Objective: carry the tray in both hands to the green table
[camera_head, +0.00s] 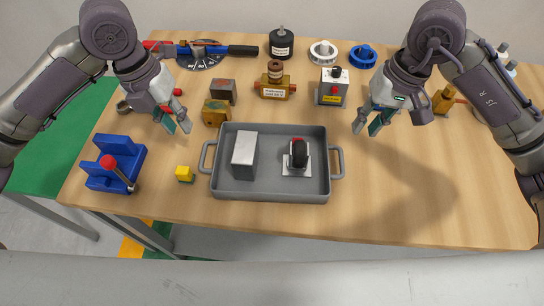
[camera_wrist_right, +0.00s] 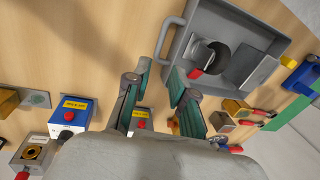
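The grey tray (camera_head: 270,193) lies flat on the wooden table, with a loop handle at each short end. It holds a grey metal block (camera_head: 244,155) and a black wheel on a metal plate (camera_head: 298,157). The tray also shows in the right wrist view (camera_wrist_right: 215,20). My left gripper (camera_head: 176,122) is open and empty, above and left of the tray's left handle. My right gripper (camera_head: 367,124) is open and empty, up and right of the right handle; its two fingers show apart in the wrist view (camera_wrist_right: 158,92). A green surface (camera_head: 60,150) lies beyond the table's left edge.
The wooden table (camera_head: 430,200) is clear right of the tray.

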